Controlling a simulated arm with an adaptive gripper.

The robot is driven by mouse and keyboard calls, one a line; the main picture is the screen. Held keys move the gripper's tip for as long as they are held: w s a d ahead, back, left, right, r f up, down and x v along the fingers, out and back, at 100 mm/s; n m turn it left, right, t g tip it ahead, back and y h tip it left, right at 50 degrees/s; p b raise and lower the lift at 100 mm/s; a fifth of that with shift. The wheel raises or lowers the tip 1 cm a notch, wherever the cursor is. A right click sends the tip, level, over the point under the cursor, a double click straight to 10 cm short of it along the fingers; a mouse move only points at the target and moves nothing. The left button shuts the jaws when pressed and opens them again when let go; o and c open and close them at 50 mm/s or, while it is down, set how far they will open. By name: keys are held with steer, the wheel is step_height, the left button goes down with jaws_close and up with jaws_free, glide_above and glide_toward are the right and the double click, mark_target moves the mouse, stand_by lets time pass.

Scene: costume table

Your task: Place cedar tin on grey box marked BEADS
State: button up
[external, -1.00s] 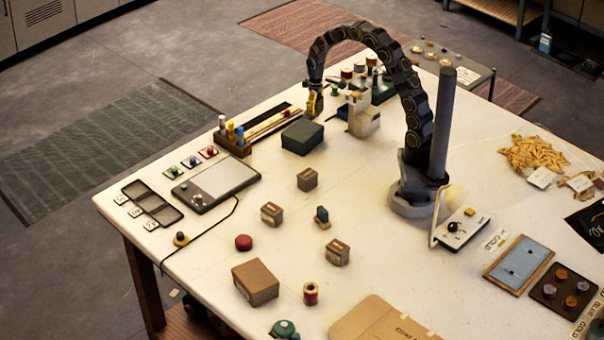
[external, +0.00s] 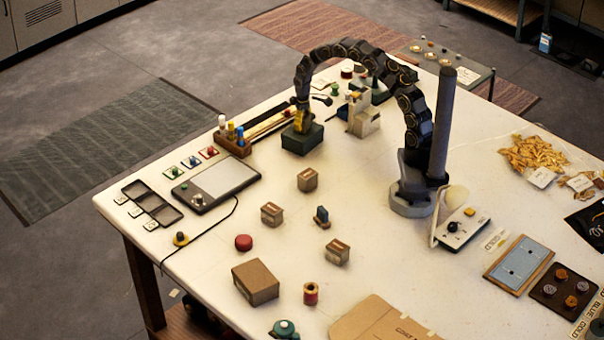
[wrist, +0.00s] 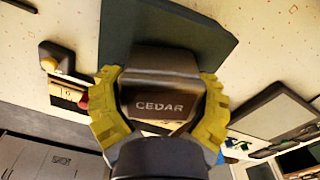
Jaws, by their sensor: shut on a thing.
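My gripper (external: 300,124) is shut on the cedar tin. In the wrist view its yellow fingers (wrist: 160,105) grip both sides of the dark tin (wrist: 160,88), which reads CEDAR. In the external view the tin is small and mostly hidden by my gripper. A dark grey-green box (external: 303,141) lies directly under my gripper at the back of the table. It also shows behind the tin in the wrist view (wrist: 200,35). I can read no BEADS lettering on it. I cannot tell whether the tin touches its top.
A wooden rack (external: 232,145) with coloured pegs stands left of the box, and a pale block-shaped device (external: 362,120) stands right. Several small brown boxes (external: 308,180) sit in front. A tablet-like panel (external: 215,184) lies at the left.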

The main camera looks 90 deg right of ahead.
steer(key=shift+f, duration=0.1)
steer(key=o, duration=1.1)
steer(key=shift+o, duration=0.2)
step_height(320, 180, up, 12)
steer(key=shift+r, duration=0.2)
steer(key=s+a+r+n, duration=0.1)
steer(key=s+a+r, duration=0.15)
steer(key=a, duration=0.35)
steer(key=s+a+r, duration=0.1)
steer(key=a+r, duration=0.3)
steer(key=a, duration=0.2)
steer(key=s+a+r+n, duration=0.1)
steer(key=s+a+r, duration=0.15)
steer(key=a, duration=0.45)
steer(key=s+a+r+n+g, duration=0.1)
steer(key=s+a+r+n, duration=0.1)
steer(key=s+a, duration=1.1)
steer(key=s, duration=0.5)
steer(key=shift+a+n+g, duration=0.3)
steer(key=shift+a, duration=0.05)
